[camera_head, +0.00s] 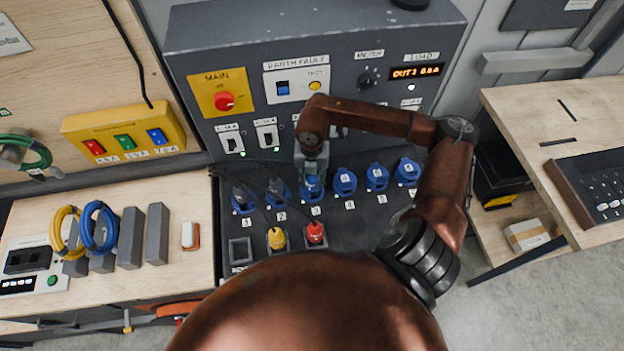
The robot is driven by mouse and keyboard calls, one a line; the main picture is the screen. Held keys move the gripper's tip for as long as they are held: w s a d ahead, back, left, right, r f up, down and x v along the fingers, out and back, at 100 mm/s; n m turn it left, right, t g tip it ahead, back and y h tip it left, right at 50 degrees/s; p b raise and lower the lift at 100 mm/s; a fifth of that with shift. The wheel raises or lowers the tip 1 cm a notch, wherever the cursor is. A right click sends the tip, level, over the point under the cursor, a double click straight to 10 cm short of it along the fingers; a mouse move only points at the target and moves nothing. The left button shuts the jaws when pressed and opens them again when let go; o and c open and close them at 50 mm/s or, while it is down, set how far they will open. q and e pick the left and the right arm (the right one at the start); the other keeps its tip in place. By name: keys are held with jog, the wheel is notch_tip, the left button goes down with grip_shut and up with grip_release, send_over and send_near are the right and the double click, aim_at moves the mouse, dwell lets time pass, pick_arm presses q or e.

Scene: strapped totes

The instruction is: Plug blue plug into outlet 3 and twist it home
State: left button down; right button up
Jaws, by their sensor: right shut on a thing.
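The dark panel carries a row of blue outlets above number labels. Outlet 3 (313,192) is under my right gripper (312,172), which points down at it. The gripper is shut on the blue plug, which is mostly hidden by the fingers; I cannot tell how deep it sits or how it is turned. Outlet 1 (243,203) and outlet 2 (279,194) have dark plugs in them. Outlet 4 (344,182), outlet 5 (376,177) and outlet 6 (407,171) show blue covers. My left gripper is not in view.
A yellow plug (277,239) and a red plug (316,233) stand in front of the outlets. The upright panel behind has a red main switch (223,101) and a lit display (416,72).

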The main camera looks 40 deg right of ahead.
jog(key=m, duration=0.2)
jog(key=shift+m, duration=0.3)
jog(key=o, duration=1.3)
jog(key=shift+o, duration=0.2)
jog(key=shift+r, duration=0.15)
notch_tip(320, 180, up, 12)
jog(key=shift+f, duration=0.1)
